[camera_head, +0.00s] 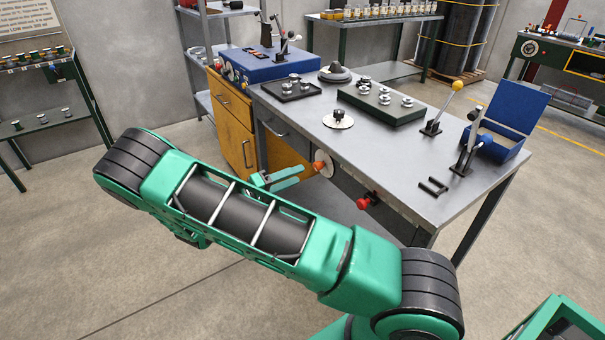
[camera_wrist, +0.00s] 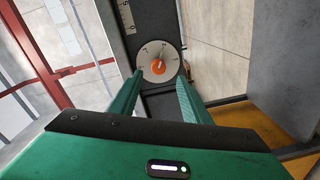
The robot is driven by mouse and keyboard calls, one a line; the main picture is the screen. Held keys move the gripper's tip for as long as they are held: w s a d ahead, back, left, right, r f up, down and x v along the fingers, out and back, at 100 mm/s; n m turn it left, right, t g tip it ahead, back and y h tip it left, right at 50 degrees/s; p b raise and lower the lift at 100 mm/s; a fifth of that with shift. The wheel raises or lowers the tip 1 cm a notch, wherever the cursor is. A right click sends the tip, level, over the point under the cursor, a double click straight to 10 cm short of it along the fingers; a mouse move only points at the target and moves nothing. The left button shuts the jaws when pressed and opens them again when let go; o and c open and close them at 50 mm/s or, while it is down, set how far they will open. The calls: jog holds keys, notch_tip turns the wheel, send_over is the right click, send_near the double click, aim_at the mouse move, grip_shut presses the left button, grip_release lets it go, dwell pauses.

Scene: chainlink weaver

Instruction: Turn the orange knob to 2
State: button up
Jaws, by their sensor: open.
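The orange knob (camera_wrist: 158,67) sits at the centre of a round pale dial (camera_wrist: 148,51) with small dark marks, too small to read. In the head view the orange knob (camera_head: 320,166) is on the front side of the grey workbench, with the dial (camera_head: 325,158) behind it. My gripper (camera_wrist: 158,80) is open and empty, its two green fingers pointing at the dial, with the knob between and beyond the tips in the wrist view. In the head view my gripper (camera_head: 283,178) is just left of the knob, apart from it as far as I can tell.
A red knob (camera_head: 367,200) is on the bench front to the right. The bench top (camera_head: 375,150) carries a green tray (camera_head: 382,104), a yellow-knobbed lever (camera_head: 457,86) and an open blue box (camera_head: 508,118). A yellow cabinet (camera_head: 232,122) stands left of the dial.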

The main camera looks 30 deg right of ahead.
jog(key=shift+s+a, duration=0.1)
jog(key=shift+a, duration=1.25)
jog(key=s+d+r+g+y, duration=0.2)
jog(key=s+d+y, duration=0.15)
jog(key=y, duration=0.25)
jog(key=s+a+r+n+t+y, duration=0.2)
jog(key=s+a+r+t+y, duration=0.1)
jog(key=s+a+r+y, duration=0.4)
jog(key=s+a+r+n+t+y, duration=0.2)
jog(key=s+r+y, duration=0.3)
jog(key=s+r, duration=0.35)
jog(key=s+d+m+g, duration=0.2)
jog(key=s+d, duration=0.3)
jog(key=s, duration=0.3)
jog(key=s+d+f+m+g, duration=0.1)
jog(key=s+d+m+g, duration=0.1)
jog(key=s+d+m, duration=0.2)
jog(key=s+d, duration=0.2)
jog(key=s, duration=0.2)
jog(key=shift+m, duration=0.4)
jog(key=shift+s, duration=0.1)
